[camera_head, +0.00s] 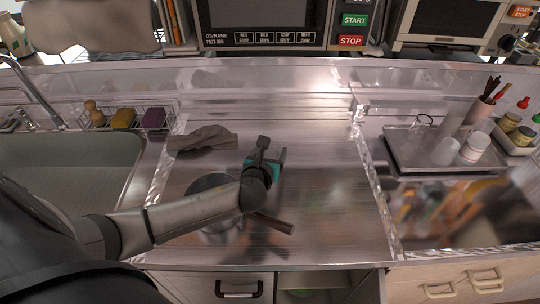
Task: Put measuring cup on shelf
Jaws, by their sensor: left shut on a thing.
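My left gripper (265,160), dark with teal parts, is over the middle of the metal counter. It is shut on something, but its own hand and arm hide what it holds. I cannot make out a measuring cup for sure. A round metal pan (208,183) sits under my left forearm, partly hidden. A dark flat handle (274,223) sticks out on the forearm's other side, seemingly the pan's. My right gripper is not in view. An open compartment (312,281) is below the counter's front edge; I cannot tell whether it is the shelf.
A grey cloth (203,138) lies left of my gripper. A sink (70,165) is at the left, with a wire rack (134,119) of sponges behind it. A metal tray (412,158) with cups stands at the right. A microwave (270,40) is behind.

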